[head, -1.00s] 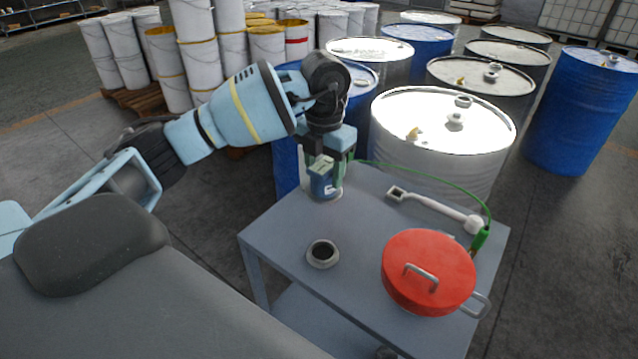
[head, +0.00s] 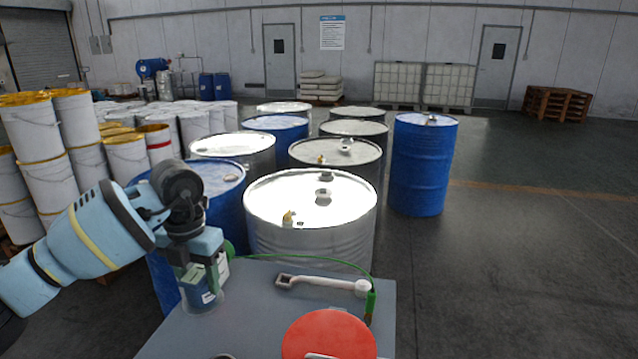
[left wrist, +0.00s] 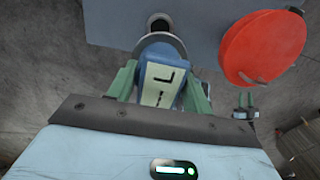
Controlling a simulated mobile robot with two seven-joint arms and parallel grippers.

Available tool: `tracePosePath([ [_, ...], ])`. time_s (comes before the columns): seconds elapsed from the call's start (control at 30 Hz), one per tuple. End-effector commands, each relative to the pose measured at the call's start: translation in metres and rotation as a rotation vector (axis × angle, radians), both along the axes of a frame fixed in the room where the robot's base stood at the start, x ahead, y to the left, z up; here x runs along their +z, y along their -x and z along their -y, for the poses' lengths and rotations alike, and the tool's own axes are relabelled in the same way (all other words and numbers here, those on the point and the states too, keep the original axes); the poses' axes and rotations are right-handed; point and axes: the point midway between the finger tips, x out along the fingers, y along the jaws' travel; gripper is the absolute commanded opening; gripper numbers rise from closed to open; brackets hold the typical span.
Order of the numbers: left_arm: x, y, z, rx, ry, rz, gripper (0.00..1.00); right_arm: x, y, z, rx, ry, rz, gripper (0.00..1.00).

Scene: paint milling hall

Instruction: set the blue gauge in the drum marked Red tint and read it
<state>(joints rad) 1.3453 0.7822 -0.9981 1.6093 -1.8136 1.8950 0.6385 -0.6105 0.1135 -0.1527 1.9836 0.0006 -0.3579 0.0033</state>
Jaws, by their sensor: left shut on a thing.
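My left gripper (head: 200,272) is shut on the blue gauge (head: 205,297), just above or at the far left corner of the grey cart; I cannot tell if the gauge touches the cart top. The left wrist view shows the gauge (left wrist: 161,62) between green fingers, with a pale label bearing dark marks. A bare-metal drum (head: 308,235) with a bright lid stands behind the cart. A yellow plug (head: 288,218) and a pale fitting (head: 323,195) sit on its lid. I cannot read Red tint on any drum.
The cart (head: 255,307) holds a white bung wrench (head: 325,284), a red lidded pot (head: 329,337) and a green cable with a clamp (head: 371,306). Several drums crowd behind; a blue drum (head: 425,165) stands apart at right. White pails are stacked left. Floor at right is clear.

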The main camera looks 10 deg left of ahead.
Motion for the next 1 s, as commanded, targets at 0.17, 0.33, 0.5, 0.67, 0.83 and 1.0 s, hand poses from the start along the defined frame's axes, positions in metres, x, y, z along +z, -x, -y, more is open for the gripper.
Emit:
tracePosePath([
  [0.17,0.000,0.000,0.000,-0.005,0.000,0.002,0.19,0.000,0.000,-0.001,-0.004,-0.005,0.000,0.36],
  [0.33,-0.009,0.001,0.003,-0.120,-0.002,0.000,0.19,0.000,0.000,-0.001,-0.004,-0.005,0.000,0.36],
  [0.5,-0.031,0.004,0.011,-0.420,-0.009,-0.005,0.19,-0.001,0.000,-0.001,-0.003,-0.002,-0.002,0.36],
  [0.67,-0.055,0.008,0.019,-0.754,-0.014,-0.011,0.19,-0.003,0.001,0.001,0.003,0.004,-0.004,0.36],
  [0.83,-0.079,0.014,0.029,-1.113,-0.015,-0.016,0.19,-0.004,0.002,0.004,0.008,0.012,-0.007,0.36],
  [1.0,-0.103,0.021,0.038,-1.470,-0.014,-0.020,0.19,-0.006,0.003,0.005,0.008,0.014,-0.008,0.36],
])
